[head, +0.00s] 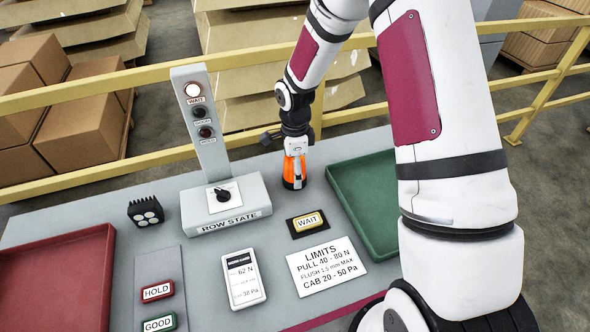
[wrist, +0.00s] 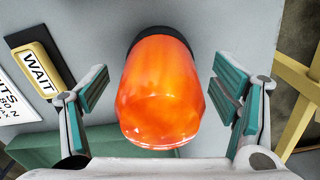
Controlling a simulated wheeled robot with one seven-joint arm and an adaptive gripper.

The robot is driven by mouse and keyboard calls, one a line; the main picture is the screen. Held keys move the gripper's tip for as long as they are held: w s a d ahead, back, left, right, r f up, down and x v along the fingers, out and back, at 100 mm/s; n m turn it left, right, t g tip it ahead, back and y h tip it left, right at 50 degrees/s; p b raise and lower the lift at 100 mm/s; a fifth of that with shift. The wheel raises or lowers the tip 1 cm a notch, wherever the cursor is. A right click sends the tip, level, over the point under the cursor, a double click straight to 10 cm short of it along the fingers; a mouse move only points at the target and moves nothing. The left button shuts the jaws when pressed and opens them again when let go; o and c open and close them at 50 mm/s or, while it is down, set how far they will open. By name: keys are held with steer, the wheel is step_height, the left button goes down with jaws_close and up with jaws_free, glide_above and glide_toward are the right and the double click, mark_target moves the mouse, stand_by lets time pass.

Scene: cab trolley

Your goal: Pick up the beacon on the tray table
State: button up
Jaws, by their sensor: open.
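The beacon (head: 292,171) is an orange dome on a black base, standing on the grey table (head: 190,262) just left of the green tray. In the wrist view the beacon (wrist: 161,92) fills the middle, its dome toward the camera. My gripper (wrist: 160,97) is open, with one teal-padded finger on each side of the beacon. A gap shows between the dome and each finger. In the head view my gripper (head: 294,150) is right over the beacon and hides its top.
A green tray (head: 345,200) stands close on the right and a red tray (head: 105,235) at the left. The ROW STATE post (head: 205,130) rises left of my gripper. The WAIT plate (head: 307,223) lies in front of the beacon. A yellow rail (head: 150,73) runs behind the table.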

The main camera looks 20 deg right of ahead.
steer(key=shift+f, duration=0.9)
steer(key=c, duration=1.4)
steer(key=shift+r, duration=0.1)
